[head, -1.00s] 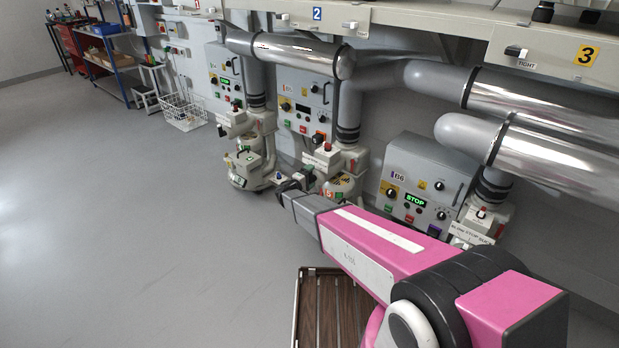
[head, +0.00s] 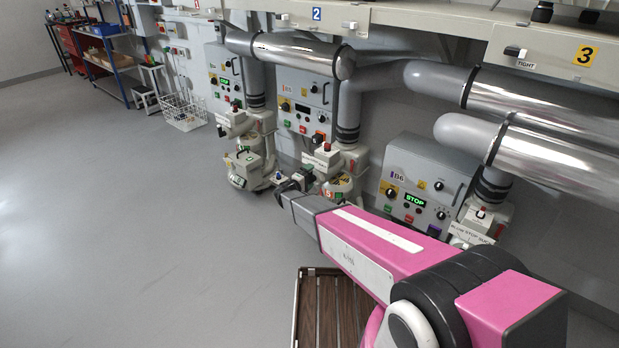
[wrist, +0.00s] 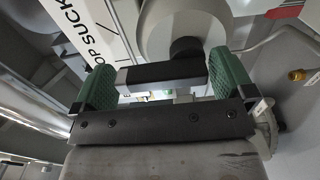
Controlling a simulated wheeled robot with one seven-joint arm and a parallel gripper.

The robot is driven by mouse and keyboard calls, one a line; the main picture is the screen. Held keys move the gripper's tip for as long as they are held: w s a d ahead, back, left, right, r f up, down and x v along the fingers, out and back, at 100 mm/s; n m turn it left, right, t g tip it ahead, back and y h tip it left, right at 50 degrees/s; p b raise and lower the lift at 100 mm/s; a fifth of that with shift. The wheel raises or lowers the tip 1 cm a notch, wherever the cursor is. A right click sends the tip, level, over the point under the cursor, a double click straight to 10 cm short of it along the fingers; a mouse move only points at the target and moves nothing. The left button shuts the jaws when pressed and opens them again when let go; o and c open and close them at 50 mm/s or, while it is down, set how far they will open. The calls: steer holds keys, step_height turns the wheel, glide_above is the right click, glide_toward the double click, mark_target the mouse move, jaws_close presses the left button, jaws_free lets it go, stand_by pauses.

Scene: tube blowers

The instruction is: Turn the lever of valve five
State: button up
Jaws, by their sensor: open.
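Valve five, with its red "5" label (head: 328,194), is on the middle blower unit, partly hidden behind the end of my arm. In the wrist view a dark bar (wrist: 160,74), which looks like the lever, lies crosswise between my green finger pads. A black round hub (wrist: 186,46) sits just beyond it on a pale round body (wrist: 180,18). My gripper (wrist: 161,80) is open, with one pad near each end of the bar. I cannot tell whether the pads touch it.
A white sign (wrist: 97,30) with black letters is close on the left in the wrist view. Control box B6 (head: 420,185) stands right of the valve, and large silver pipes (head: 540,100) run above. A slatted wooden platform (head: 330,310) is below my arm. The floor (head: 130,230) at left is clear.

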steer(key=v, duration=1)
steer(key=shift+a, duration=0.2)
steer(key=shift+s, duration=0.15)
steer(key=s+d+r+m+g, duration=0.1)
steer(key=s+d+m+g, duration=0.15)
steer(key=d, duration=0.55)
steer(key=s+d+r+m+g+y, duration=0.1)
steer(key=s+d+r+m+g, duration=0.1)
steer(key=s+d+g, duration=0.35)
steer(key=s+d+r+m+g, duration=0.1)
steer(key=s+d+m+g, duration=0.1)
steer(key=d, duration=0.7)
steer(key=s+d+r+m+g+y, duration=0.2)
steer(key=s+d+r+y, duration=0.1)
steer(key=s+y, duration=0.2)
steer(key=s+d+r+m+g+y, duration=0.2)
steer(key=s+y, duration=0.3)
steer(key=s, duration=0.5)
steer(key=shift+d+r, duration=0.75)
steer(key=shift+d, duration=0.15)
